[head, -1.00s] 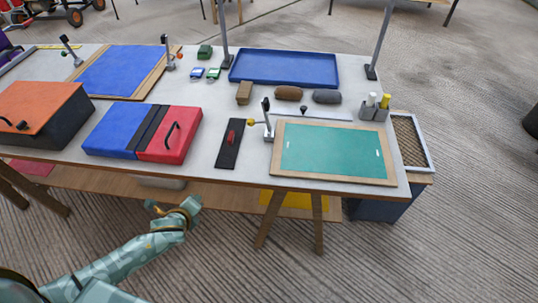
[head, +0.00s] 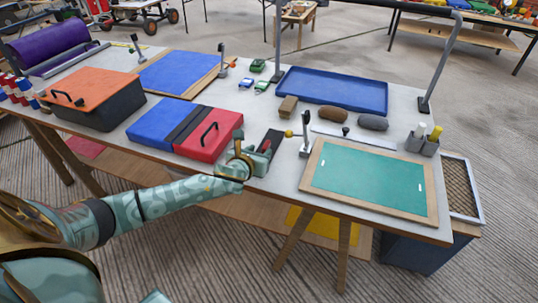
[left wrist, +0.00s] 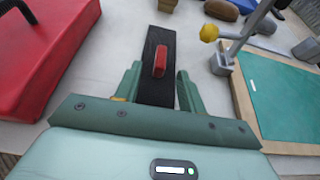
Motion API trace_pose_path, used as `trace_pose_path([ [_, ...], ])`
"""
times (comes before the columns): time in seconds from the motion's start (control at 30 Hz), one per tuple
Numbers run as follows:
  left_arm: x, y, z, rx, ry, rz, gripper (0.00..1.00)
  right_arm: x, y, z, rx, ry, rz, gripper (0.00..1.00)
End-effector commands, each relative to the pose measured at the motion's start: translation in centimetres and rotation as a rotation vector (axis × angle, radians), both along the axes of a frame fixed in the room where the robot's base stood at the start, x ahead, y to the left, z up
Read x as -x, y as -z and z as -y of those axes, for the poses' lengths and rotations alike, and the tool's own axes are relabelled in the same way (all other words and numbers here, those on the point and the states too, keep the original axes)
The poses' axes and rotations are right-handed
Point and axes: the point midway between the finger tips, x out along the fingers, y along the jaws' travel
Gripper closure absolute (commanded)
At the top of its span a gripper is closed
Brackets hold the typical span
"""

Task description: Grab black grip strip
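The black grip strip (head: 275,136) lies flat on the white table, between the red and blue case and the green board. A small red piece sits on top of it. In the left wrist view the strip (left wrist: 161,37) runs away from me, with the red piece (left wrist: 160,61) near its middle. My left gripper (head: 254,157) is at the strip's near end in the head view. In the left wrist view its fingers (left wrist: 160,86) are open, one on each side of the strip, with no visible grip on it. My right gripper is not in view.
The red and blue case (head: 185,128) stands close on the left. A blue tray (head: 332,90) and several small blocks lie behind.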

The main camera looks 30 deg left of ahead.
Motion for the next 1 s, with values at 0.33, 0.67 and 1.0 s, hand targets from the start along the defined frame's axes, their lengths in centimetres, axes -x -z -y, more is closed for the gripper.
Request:
trace_pose_path([
  [0.33,-3.7,2.1,-0.7,0.002,-0.002,-0.002,0.60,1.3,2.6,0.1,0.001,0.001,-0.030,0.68],
  [0.67,-6.3,2.6,-1.3,0.000,0.000,-0.002,0.60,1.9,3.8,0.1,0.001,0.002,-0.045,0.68],
  [1.0,-6.2,2.5,-1.3,0.001,0.000,-0.001,1.00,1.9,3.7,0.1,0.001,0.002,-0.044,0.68],
])
